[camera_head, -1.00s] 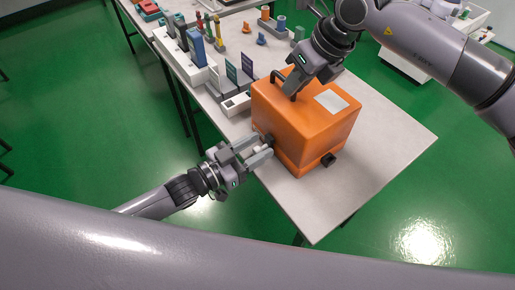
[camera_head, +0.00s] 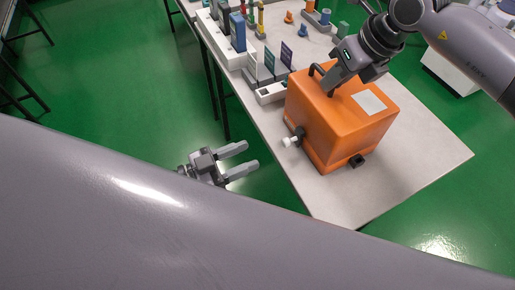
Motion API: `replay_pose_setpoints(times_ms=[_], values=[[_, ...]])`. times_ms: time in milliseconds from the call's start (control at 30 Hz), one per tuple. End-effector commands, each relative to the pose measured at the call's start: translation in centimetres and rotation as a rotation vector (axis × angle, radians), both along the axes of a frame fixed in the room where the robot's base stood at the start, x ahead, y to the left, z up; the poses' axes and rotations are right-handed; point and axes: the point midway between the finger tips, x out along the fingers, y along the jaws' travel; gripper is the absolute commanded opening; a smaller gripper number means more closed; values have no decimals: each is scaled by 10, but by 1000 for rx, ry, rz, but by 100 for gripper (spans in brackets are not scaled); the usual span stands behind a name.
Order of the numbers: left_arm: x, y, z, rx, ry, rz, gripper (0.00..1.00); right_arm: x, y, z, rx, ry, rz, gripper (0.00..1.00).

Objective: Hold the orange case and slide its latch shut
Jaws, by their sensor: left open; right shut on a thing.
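The orange case (camera_head: 338,118) stands upright on the grey table, with a pale label (camera_head: 369,102) and a dark handle (camera_head: 318,71) on its top. My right gripper (camera_head: 331,92) is at the top of the case and shut on the handle; its fingertips are partly hidden. A latch (camera_head: 293,139) with a white knob and dark mount sticks out of the case's left side. A dark latch-like block (camera_head: 357,160) sits low on the front. My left gripper (camera_head: 248,158) is open and empty, left of the case and apart from the latch, beyond the table edge.
A white rack (camera_head: 224,40) with blue and grey devices stands at the back left of the table (camera_head: 420,155). Small panels and a white block (camera_head: 270,93) stand close behind the case. The table right of the case is clear.

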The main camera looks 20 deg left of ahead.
Motion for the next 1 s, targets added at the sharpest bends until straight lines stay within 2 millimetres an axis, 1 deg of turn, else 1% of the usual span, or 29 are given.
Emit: replay_pose_setpoints(times_ms=[100, 400, 433, 467, 500, 533, 833, 933, 1000], values=[[-5, 5, 0, 0, 0, 0, 48, 0, 0, -1, -1, 2, -1, 0], [-6, 7, 0, -1, -1, 0, 48, 0, -1, -1, -1, 2, -1, 0], [-6, 7, 0, -1, -1, 0, 48, 0, -1, -1, -1, 2, -1, 17], [-6, 7, 0, -1, -1, 0, 48, 0, -1, -1, -1, 2, -1, 27], [-6, 7, 0, -1, -1, 0, 48, 0, 0, -1, -1, 2, -1, 40], [-6, 7, 0, -1, -1, 0, 48, 0, 0, -1, -1, 1, -1, 43], [-6, 7, 0, -1, -1, 0, 48, 0, -1, 1, 0, 0, -1, 43], [-6, 7, 0, -1, -1, 0, 48, -1, -4, 9, 2, -3, -1, 43], [-6, 6, 0, -1, -1, 0, 48, -2, -8, 19, 2, -3, -1, 43]])
